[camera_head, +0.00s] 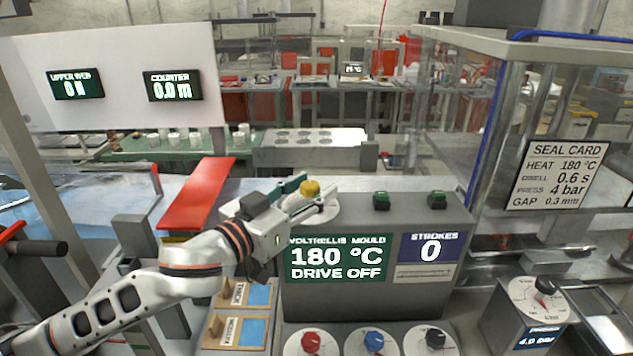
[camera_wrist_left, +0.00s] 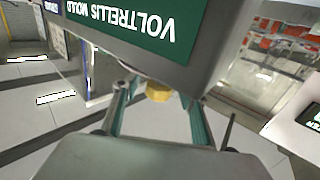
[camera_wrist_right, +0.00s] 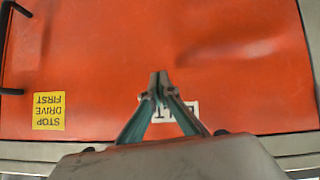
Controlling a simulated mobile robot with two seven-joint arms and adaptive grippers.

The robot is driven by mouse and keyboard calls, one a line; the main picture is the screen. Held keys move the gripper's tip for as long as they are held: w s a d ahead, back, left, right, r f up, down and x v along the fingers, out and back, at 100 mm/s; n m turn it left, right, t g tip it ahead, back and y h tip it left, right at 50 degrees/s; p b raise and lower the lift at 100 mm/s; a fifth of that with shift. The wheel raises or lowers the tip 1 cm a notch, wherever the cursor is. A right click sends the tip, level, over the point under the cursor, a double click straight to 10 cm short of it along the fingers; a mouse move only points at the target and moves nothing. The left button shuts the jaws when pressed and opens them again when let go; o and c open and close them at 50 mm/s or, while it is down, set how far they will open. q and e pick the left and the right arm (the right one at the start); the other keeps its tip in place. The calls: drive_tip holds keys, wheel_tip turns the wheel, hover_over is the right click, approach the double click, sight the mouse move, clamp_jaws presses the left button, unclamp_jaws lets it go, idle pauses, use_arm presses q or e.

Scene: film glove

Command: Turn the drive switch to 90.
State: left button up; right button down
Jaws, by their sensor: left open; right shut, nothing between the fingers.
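The drive switch appears to be the yellow knob (camera_head: 310,187) on a round white dial (camera_head: 332,210) atop the machine box; no label on it is readable. My left gripper (camera_head: 306,196) is open, with its fingers on either side of the yellow knob. In the left wrist view the knob (camera_wrist_left: 158,92) shows between the spread fingers (camera_wrist_left: 160,105); I cannot tell whether they touch it. The green display (camera_head: 337,258) reads 180 °C and DRIVE OFF. My right gripper (camera_wrist_right: 158,88) is shut and empty over an orange-red surface, seen only in the right wrist view.
Red (camera_head: 311,342), blue (camera_head: 374,341) and black (camera_head: 435,338) knobs line the lower front. A pressure dial (camera_head: 540,295) reads 4.0 bar. Two green buttons (camera_head: 381,200) (camera_head: 438,198) stand right of the dial. A yellow STOP DRIVE FIRST label (camera_wrist_right: 48,111) is on the orange-red surface.

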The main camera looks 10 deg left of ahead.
use_arm(q)
drive_tip(key=shift+s, duration=0.1)
drive_tip(key=shift+c, duration=0.7)
drive_tip(key=c, duration=1)
use_arm(e)
drive_tip(key=shift+s+d+f, duration=0.2)
drive_tip(key=shift+s+f, duration=0.1)
drive_tip(key=shift+s, duration=0.25)
